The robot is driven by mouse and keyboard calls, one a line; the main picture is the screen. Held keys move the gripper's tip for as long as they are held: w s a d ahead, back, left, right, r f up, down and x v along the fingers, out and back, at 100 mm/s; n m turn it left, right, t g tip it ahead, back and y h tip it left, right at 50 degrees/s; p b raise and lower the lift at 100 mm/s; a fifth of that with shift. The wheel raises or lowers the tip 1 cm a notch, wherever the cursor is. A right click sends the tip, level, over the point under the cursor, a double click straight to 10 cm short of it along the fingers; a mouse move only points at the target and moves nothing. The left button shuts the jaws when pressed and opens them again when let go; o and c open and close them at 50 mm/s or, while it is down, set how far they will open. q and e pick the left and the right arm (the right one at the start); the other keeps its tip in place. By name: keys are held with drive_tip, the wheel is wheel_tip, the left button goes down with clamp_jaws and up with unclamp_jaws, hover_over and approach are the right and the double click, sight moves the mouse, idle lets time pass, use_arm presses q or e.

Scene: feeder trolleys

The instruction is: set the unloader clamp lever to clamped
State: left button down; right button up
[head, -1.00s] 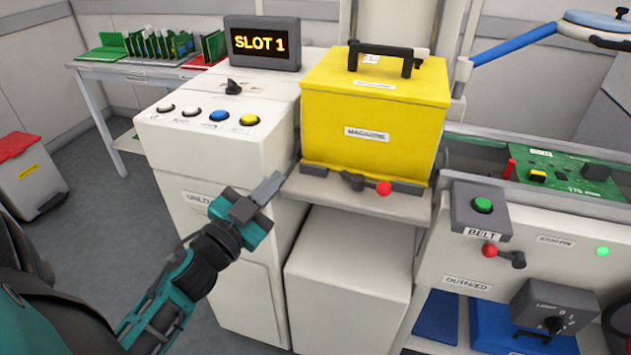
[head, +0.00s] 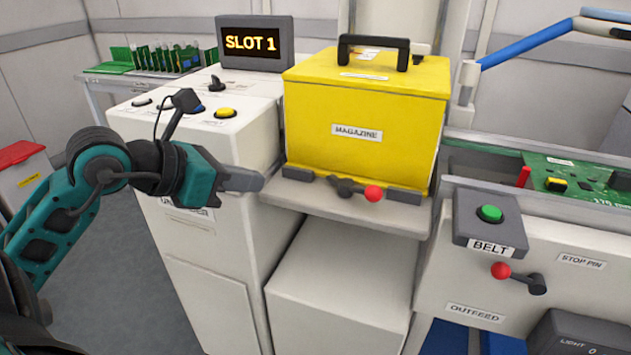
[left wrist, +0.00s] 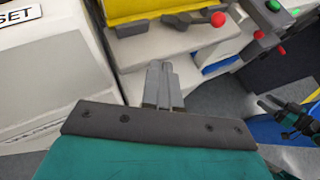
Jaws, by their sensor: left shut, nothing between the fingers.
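The unloader clamp lever (head: 357,190) is a short dark arm with a red ball knob at the front foot of the yellow magazine (head: 350,135). Its knob points to the right, slightly towards me. It also shows in the left wrist view (left wrist: 200,18), ahead and right of the fingers. My left gripper (head: 258,183) is shut and empty, left of the lever and apart from it, near the shelf's left end. Its closed fingers show in the left wrist view (left wrist: 160,75). A dark and teal part at that view's right edge looks like my right gripper (left wrist: 280,112); its jaw state is unclear.
The white unloader cabinet (head: 190,250) with buttons stands behind my left arm; a SLOT 1 display (head: 256,43) is on top. To the right are the BELT box (head: 489,225) and a second red-knobbed lever (head: 518,277). The space before the magazine's front is clear.

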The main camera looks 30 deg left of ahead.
use_arm(q)
approach(327, 180)
drive_tip(key=x, duration=0.5)
drive_tip(key=shift+s+a+f+b, duration=0.1)
drive_tip(key=shift+s+f+b, duration=0.15)
drive_tip(key=shift+f+b, duration=0.1)
drive_tip(key=shift+w+d, duration=0.25)
drive_tip(key=shift+w, duration=0.55)
